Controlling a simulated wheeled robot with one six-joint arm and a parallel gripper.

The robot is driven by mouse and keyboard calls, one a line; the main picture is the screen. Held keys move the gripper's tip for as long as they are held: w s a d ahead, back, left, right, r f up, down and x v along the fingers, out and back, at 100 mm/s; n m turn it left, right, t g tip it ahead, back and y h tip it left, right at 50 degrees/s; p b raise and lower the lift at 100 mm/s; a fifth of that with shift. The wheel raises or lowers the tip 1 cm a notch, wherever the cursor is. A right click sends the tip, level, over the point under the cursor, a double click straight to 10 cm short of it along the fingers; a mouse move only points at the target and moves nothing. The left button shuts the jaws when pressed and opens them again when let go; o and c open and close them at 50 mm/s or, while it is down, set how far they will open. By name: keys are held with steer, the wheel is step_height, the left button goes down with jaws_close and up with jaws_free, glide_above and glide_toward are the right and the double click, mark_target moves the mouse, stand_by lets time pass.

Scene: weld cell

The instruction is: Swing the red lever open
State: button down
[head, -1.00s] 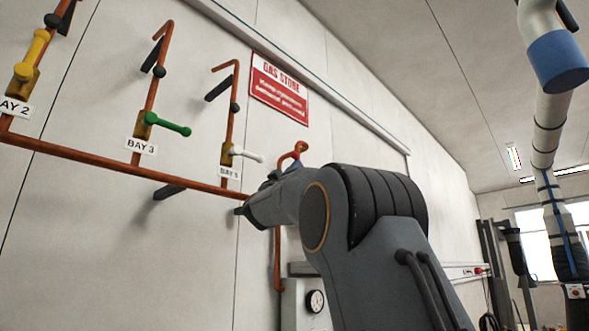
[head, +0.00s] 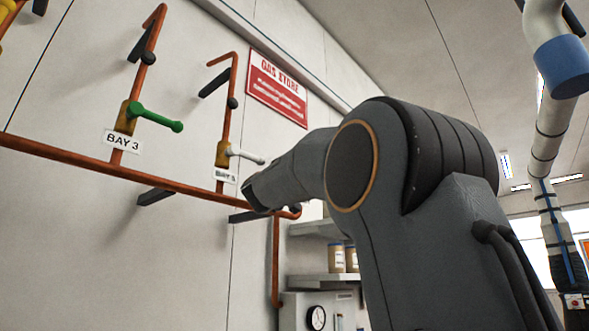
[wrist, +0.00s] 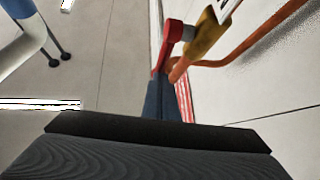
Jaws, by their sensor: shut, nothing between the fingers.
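The red lever (wrist: 170,48) shows in the wrist view, on a brass valve body (wrist: 208,36) on a copper pipe (wrist: 262,40). The lever runs down from its pivot towards my gripper (wrist: 163,82). The fingers are shut and empty, and their tips are close to the lever's lower end. I cannot tell whether they touch it. In the head view my arm hides the red lever and my gripper.
In the head view a green lever (head: 155,117) at Bay 3 and a white lever (head: 248,156) stand out from the wall pipes. A red and white sign (head: 276,88) hangs above. A shelf with jars (head: 337,258) and a gauge box (head: 316,315) are below.

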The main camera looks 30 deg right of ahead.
steer(key=shift+w+d+r+p, duration=0.15)
steer(key=shift+d+r+p, duration=0.2)
steer(key=shift+d+r, duration=0.15)
steer(key=shift+d, duration=0.1)
stand_by(0.4)
steer(key=b+v, duration=0.4)
steer(key=v, duration=0.3)
steer(key=shift+a+f, duration=0.25)
steer(key=shift+a, duration=0.05)
